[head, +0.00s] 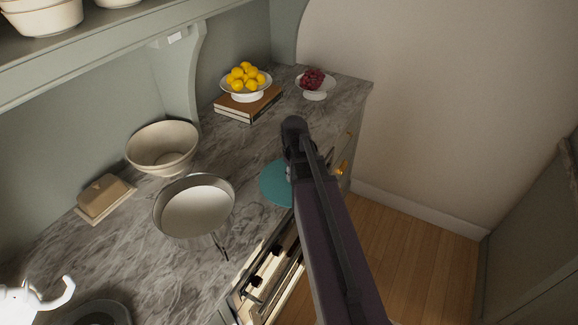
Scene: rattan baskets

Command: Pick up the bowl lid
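A flat round teal disc (274,184), which looks like the bowl lid, lies on the marble counter near its front edge. My dark arm crosses in front of it and hides its right part. My arm reaches up from the bottom of the head view, and its far joint shows just above and beyond the disc. My gripper's fingers are hidden behind the arm, so I cannot see whether they touch the disc. A cream bowl (163,148) stands open on the counter at the left, against the wall.
A pan (195,207) with its handle toward the front edge sits left of the disc. A lemon bowl stands on books (246,105) behind, with a bowl of red fruit (313,90) to its right. A butter dish (104,197) and white kettle (33,300) are at left.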

